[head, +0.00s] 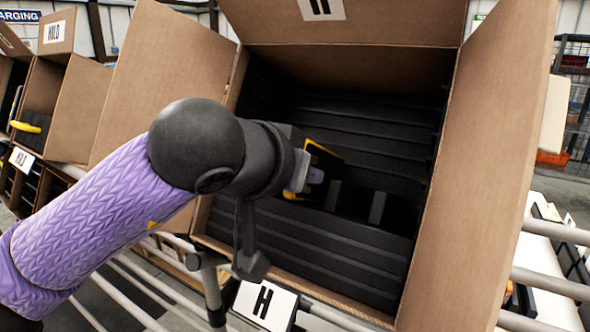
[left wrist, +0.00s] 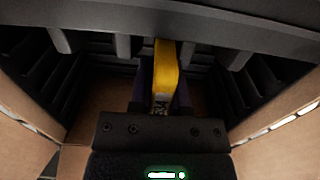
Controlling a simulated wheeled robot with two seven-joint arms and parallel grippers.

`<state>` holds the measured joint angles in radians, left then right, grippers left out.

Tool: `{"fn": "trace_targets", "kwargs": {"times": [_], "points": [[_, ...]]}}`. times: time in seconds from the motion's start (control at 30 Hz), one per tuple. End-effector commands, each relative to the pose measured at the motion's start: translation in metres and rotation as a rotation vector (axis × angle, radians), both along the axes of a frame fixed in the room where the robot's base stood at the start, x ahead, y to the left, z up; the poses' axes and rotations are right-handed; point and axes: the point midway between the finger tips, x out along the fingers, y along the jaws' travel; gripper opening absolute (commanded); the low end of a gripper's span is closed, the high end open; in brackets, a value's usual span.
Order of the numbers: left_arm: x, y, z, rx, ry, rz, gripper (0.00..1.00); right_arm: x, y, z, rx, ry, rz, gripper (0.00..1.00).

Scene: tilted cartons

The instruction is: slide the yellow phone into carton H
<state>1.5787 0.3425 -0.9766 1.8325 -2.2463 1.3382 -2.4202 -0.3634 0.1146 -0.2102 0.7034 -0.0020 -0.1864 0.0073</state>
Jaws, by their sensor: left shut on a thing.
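Carton H (head: 477,170) stands tilted and open in the head view, flaps spread, with a black ribbed lining inside. An H label (head: 264,303) is at its front and another is on its back flap. My left gripper (head: 312,172) reaches into the carton's mouth and is shut on the yellow phone (head: 322,149). In the left wrist view the phone (left wrist: 166,70) stands edge-on between the two fingers (left wrist: 165,90), pointing at a dark divider. The arm and gripper hide most of the phone in the head view. I cannot tell whether it is in a slot. My right gripper is not in view.
Dark upright dividers (head: 378,208) stand inside carton H, right of the gripper. Its side flaps (head: 165,85) flank my arm. HOLD cartons (head: 72,110) stand at the left, one with a yellow item (head: 27,127). Metal rails (head: 550,283) run below.

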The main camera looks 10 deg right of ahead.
Motion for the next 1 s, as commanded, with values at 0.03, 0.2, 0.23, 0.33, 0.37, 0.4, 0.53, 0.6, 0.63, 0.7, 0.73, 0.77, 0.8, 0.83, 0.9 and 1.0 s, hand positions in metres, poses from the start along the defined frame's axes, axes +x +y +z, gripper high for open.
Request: {"fn": "trace_targets", "kwargs": {"times": [0.03,0.2,0.23,0.33,0.37,0.4,0.53,0.6,0.63,0.7,0.73,0.77,0.8,0.83,0.9,1.0], "points": [[0.0020,0.0009,-0.0106,0.000,0.004,0.004,0.00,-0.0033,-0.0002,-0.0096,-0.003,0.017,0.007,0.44],[0.0020,0.0009,-0.0106,0.000,0.004,0.004,0.00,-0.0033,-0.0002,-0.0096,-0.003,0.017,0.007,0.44],[0.0021,0.0010,-0.0106,0.000,0.004,0.004,0.00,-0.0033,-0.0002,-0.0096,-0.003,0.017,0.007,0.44],[0.0020,0.0009,-0.0107,0.000,0.004,0.004,0.43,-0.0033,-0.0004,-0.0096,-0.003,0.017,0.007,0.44],[0.0019,0.0009,-0.0107,0.000,0.004,0.004,0.49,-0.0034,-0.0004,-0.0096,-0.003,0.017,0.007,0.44],[0.0018,0.0008,-0.0108,0.000,0.004,0.004,0.58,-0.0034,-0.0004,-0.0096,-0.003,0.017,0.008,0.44],[0.0016,0.0006,-0.0108,0.001,0.005,0.002,0.63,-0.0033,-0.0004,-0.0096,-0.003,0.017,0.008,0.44],[0.0015,0.0005,-0.0109,0.001,0.005,0.002,0.63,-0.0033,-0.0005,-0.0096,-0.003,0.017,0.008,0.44],[0.0015,0.0004,-0.0113,0.001,0.005,0.002,0.63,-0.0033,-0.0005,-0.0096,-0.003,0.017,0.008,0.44],[0.0015,0.0003,-0.0113,0.001,0.006,0.001,0.63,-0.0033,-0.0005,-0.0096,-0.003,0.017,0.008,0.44],[0.0015,0.0003,-0.0113,0.001,0.006,0.001,0.63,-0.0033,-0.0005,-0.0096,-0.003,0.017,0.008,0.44],[0.0014,0.0002,-0.0113,0.001,0.006,0.001,0.63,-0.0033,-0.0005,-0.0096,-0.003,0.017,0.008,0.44],[0.0014,0.0003,-0.0113,0.001,0.006,0.001,0.63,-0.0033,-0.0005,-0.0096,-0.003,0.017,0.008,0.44],[0.0014,0.0003,-0.0113,0.001,0.006,0.001,0.63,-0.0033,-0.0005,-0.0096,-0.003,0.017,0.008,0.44],[0.0013,0.0002,-0.0113,0.000,0.006,0.000,0.63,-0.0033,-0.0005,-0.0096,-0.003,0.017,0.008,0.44],[-0.0011,0.0020,-0.0090,0.000,0.005,0.000,0.63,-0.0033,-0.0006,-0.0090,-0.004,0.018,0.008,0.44]]}}
